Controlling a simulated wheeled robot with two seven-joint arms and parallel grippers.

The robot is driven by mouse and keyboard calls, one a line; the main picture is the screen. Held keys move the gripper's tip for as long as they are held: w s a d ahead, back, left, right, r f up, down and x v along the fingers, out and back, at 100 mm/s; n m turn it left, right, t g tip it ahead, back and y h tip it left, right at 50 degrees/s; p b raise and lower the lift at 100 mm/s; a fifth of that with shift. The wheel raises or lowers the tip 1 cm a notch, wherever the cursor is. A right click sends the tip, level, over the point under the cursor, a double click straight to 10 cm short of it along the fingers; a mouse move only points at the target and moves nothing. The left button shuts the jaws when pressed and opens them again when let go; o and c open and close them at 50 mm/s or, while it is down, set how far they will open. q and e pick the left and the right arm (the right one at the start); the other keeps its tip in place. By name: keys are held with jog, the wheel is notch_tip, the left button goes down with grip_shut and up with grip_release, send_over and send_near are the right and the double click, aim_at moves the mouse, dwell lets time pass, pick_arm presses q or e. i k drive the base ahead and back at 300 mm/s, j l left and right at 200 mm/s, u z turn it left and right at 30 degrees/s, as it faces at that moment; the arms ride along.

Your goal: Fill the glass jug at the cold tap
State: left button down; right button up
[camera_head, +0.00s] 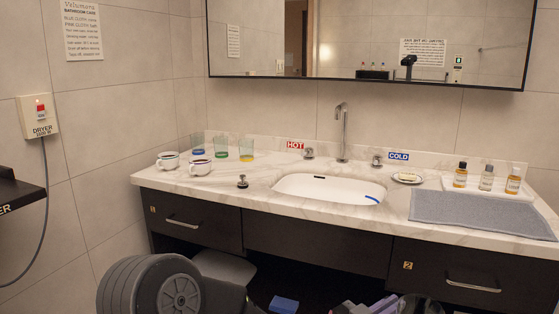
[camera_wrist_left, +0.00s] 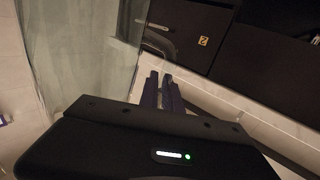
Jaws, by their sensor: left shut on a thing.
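The white basin (camera_head: 325,186) is set in the marble counter, with a chrome spout (camera_head: 342,130) behind it. The cold tap handle (camera_head: 377,161) stands right of the spout beside a blue COLD label (camera_head: 398,156). A clear, rounded piece of what looks like the glass jug (camera_head: 418,304) shows at the bottom edge of the head view, mostly cut off. My left gripper (camera_head: 384,305) is beside it, low in front of the cabinet. My right gripper is out of view.
Two mugs (camera_head: 168,161) and several coloured glasses (camera_head: 246,149) stand at the counter's left. A soap dish (camera_head: 407,178), grey mat (camera_head: 480,214) and tray of bottles (camera_head: 515,190) are on the right. The hot handle (camera_head: 308,153) is left of the spout.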

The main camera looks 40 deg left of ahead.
aim_at(376, 159)
jog(key=i+j+u, duration=0.3)
jog(key=i+u, duration=0.15)
jog(key=i+j+u, duration=0.2)
jog(key=i+u, duration=0.25)
jog(key=k+j, duration=0.2)
jog(key=k, duration=0.3)
